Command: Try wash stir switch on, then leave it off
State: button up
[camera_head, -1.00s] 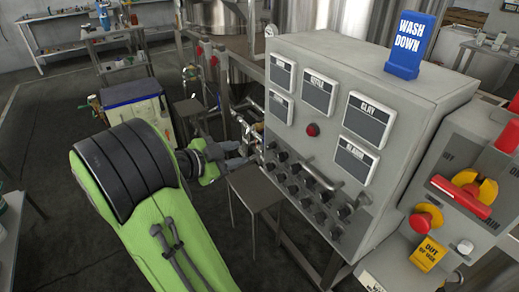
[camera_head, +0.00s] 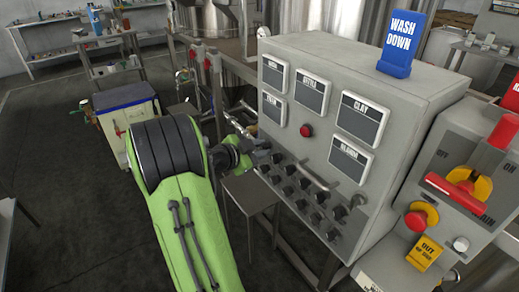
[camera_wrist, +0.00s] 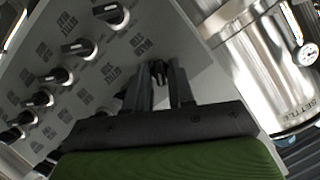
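The grey control panel (camera_head: 330,140) carries rows of small black rotary switches low on its sloping front. My gripper (camera_head: 262,156) is at the upper left end of these rows. In the wrist view my gripper (camera_wrist: 160,72) has its two dark fingers apart, with a black switch knob (camera_wrist: 159,70) between their tips. I cannot tell whether the fingers touch it. Other switches (camera_wrist: 80,49) with pale pointer marks lie to the left.
A red button (camera_head: 306,130) and a bar handle (camera_head: 309,174) are on the panel. A blue wash down sign (camera_head: 402,45) stands on top. A red-handled isolator (camera_head: 460,188) is at right. A small table (camera_head: 250,190) stands below my gripper. A steel tank (camera_wrist: 265,70) is right in the wrist view.

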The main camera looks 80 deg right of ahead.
grip_shut()
jog(key=n+g+y+p, duration=0.1)
jog(key=n+p, duration=0.1)
jog(key=n+g+y+p, duration=0.1)
jog(key=n+p, duration=0.2)
jog(key=n+g+y+p, duration=0.1)
jog(key=n+g+p, duration=0.1)
jog(key=n+p, duration=0.1)
jog(key=shift+w+d+r+y, duration=0.1)
jog(key=shift+w+d+y, duration=0.2)
dwell(0.7)
jog(key=o, duration=0.5)
grip_release()
